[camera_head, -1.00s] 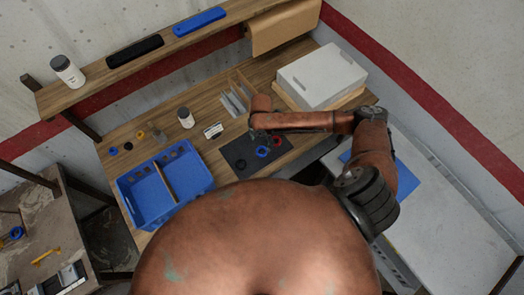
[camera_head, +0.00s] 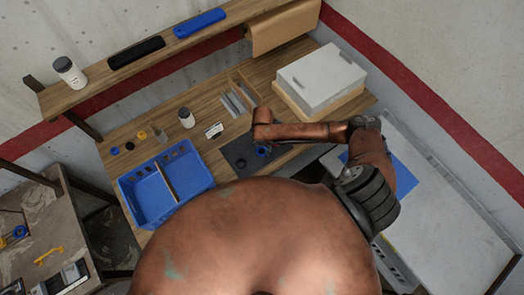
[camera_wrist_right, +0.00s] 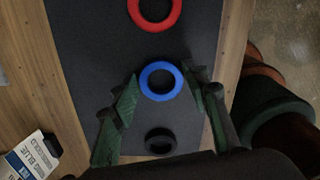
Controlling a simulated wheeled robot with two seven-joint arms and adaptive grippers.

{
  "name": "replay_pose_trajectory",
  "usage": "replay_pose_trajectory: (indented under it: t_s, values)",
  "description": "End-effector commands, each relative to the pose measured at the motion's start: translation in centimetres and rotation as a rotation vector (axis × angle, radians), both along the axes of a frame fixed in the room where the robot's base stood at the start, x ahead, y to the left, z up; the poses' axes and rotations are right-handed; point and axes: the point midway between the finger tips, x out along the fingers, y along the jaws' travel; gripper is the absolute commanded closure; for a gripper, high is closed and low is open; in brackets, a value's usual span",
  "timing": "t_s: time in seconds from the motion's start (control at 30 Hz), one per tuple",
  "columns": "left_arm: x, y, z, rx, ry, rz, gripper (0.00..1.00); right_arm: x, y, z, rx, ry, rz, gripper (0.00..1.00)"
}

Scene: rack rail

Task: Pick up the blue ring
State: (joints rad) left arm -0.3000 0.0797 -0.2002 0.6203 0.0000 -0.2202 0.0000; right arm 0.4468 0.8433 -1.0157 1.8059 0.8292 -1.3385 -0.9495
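The blue ring (camera_wrist_right: 161,81) lies flat on a dark mat (camera_wrist_right: 82,55), between a red ring (camera_wrist_right: 155,10) and a black ring (camera_wrist_right: 160,141). The blue ring also shows in the head view (camera_head: 263,151). My right gripper (camera_wrist_right: 160,76) is open, with one green finger on each side of the blue ring; I cannot tell its exact height above the mat. In the head view, my right arm hides most of that gripper and the red ring. My left gripper is not in view.
A blue bin (camera_head: 132,207) with a divider stands left of the mat (camera_head: 230,149). A white box (camera_head: 318,80) stands at the back right. A white bottle (camera_head: 186,118) and several small rings stand on the wooden table. A shelf runs along the back.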

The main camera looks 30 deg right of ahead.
Motion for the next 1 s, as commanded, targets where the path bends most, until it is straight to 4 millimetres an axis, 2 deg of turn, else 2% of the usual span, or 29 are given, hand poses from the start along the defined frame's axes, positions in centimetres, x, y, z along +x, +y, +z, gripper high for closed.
replay_pose_trajectory:
  t_s: [0.4, 0.77, 0.93, 1.0]
  values:
    - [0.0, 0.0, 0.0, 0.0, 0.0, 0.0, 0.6, 0.0, 0.0, 0.0, 0.0, 0.0, 0.0, 0.86]
    - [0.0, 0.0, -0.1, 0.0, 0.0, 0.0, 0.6, 0.1, 0.0, 0.7, -0.001, -0.001, -0.001, 0.87]
    - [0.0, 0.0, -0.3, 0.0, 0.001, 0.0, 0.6, 0.1, 0.0, 2.9, 0.0, -0.003, 0.001, 0.87]
    - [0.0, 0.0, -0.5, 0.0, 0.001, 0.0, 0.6, -0.5, 0.9, 4.2, 0.004, -0.002, 0.004, 0.87]
